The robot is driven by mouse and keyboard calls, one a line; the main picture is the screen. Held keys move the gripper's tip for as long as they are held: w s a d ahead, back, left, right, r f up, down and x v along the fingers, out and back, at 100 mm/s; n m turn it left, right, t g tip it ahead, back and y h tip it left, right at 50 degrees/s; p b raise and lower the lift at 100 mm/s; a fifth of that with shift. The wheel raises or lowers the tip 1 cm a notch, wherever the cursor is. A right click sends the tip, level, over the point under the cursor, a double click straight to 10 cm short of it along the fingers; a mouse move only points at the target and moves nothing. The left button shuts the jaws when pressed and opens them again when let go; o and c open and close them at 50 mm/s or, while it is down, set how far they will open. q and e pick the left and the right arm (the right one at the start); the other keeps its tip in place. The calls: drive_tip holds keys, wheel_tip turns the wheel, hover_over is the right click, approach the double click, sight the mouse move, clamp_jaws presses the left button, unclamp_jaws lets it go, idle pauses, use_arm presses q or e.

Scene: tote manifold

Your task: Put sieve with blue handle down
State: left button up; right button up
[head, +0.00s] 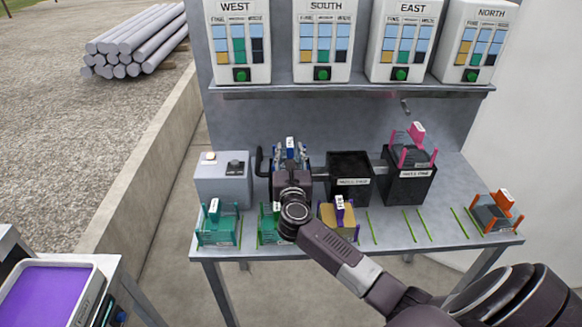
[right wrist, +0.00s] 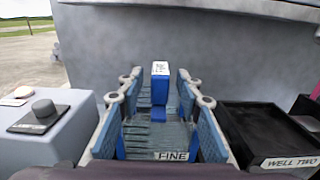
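The sieve with the blue handle (right wrist: 159,88) is in the middle of the right wrist view, its handle upright with a white label on top. It also shows in the head view (head: 290,148), at the leftmost black well beside the grey box. A "FINE" label (right wrist: 172,156) shows in front of the handle. My right gripper (right wrist: 159,88) is open, its blue-padded fingers apart on both sides of the handle with gaps. My right wrist hides the well's front, so I cannot tell how the sieve is seated.
Well two (head: 350,182) is black and looks empty. The well right of it (head: 408,186) holds a pink-handled sieve (head: 416,135). Teal, purple and orange-handled sieves line the bench's front, with free room between green strips. The grey box (head: 222,183) stands close left.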

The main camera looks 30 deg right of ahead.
drive_tip(key=b+v, duration=0.1)
drive_tip(key=v, duration=0.8)
drive_tip(key=shift+s, duration=0.2)
